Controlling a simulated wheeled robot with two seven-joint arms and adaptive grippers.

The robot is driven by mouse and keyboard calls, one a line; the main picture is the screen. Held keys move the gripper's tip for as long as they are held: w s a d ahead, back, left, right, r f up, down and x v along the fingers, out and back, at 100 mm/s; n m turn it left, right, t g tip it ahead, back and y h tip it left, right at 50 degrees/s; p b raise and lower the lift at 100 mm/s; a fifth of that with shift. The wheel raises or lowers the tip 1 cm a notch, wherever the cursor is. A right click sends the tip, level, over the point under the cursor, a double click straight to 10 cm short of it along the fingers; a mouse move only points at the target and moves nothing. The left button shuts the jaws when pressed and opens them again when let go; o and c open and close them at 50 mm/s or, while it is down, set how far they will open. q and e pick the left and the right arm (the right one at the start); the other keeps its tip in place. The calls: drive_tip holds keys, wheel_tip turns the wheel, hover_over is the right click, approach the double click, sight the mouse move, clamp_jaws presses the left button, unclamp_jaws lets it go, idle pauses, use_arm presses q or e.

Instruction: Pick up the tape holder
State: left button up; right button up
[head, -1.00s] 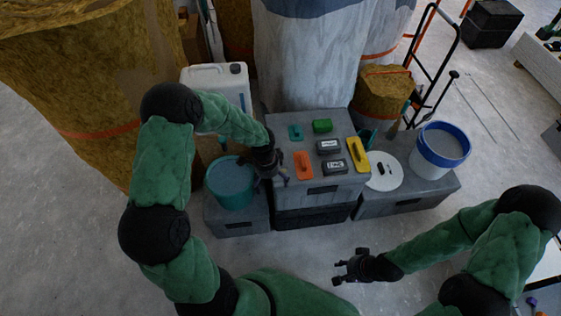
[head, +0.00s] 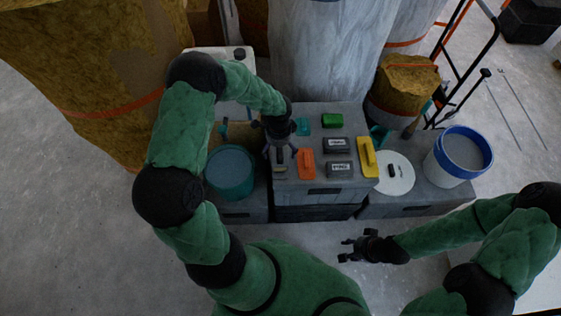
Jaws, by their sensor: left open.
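Several small tools lie on top of a grey crate (head: 356,110): a teal item (head: 302,126), a green block (head: 332,120), two dark labelled pieces (head: 336,145) (head: 340,170), an orange float (head: 306,164) and a yellow float (head: 367,160). I cannot tell for sure which is the tape holder. My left gripper (head: 280,160) is open at the crate's left edge, left of the orange float and in front of the teal item. It hides part of the crate top. My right gripper (head: 347,250) looks open and empty, in front of the crate, away from the tools.
A teal bucket (head: 229,173) stands left of the crate, close to my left gripper. A white lid (head: 393,182) and a blue-rimmed white bucket (head: 458,155) are on the right. Wrapped rolls and a hand truck (head: 462,70) stand behind. The floor in front is clear.

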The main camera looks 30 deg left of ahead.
use_arm(q)
drive_tip(key=shift+w+d+f+b, duration=0.1)
drive_tip(key=shift+f+b, duration=0.6)
drive_tip(key=shift+f, duration=0.9)
drive_tip(key=shift+w+f+b, duration=0.1)
drive_tip(key=shift+f+b, duration=0.6)
drive_tip(key=shift+f, duration=0.85)
drive_tip(key=shift+c, duration=0.3)
drive_tip(key=shift+s, duration=0.1)
drive_tip(key=c, duration=1.4)
